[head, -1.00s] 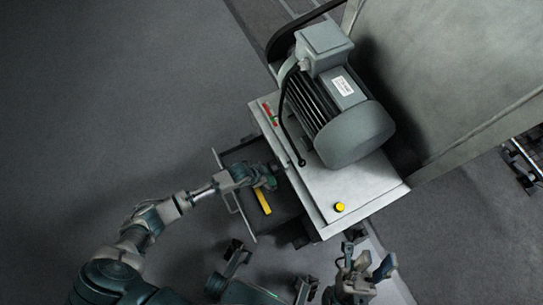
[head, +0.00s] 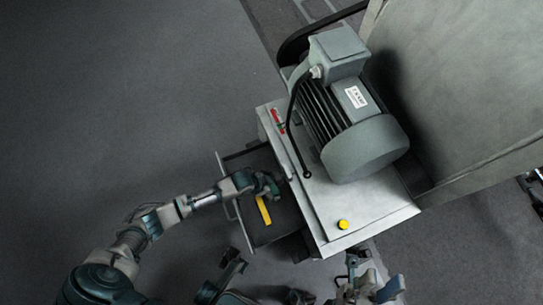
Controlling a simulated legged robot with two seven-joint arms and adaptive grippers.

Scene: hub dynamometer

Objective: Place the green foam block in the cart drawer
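The cart drawer (head: 277,230) is pulled out from the left side of the cart and stands open. A yellow bar-shaped object (head: 263,210) lies in it. My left gripper (head: 272,187) is over the drawer, close to the cart's side and just above the yellow object. A small dark green patch shows at its fingertips; I cannot tell whether this is the green foam block or part of the gripper. No other green block is clearly visible. My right gripper (head: 371,277) is at the bottom edge, right of the drawer, with its fingers apart and nothing seen between them.
A large grey motor (head: 345,110) stands on the cart's light top (head: 370,205), with a yellow button (head: 343,224) near the front corner. A big grey cabinet (head: 465,90) stands to the right. The floor (head: 110,110) at the left is clear.

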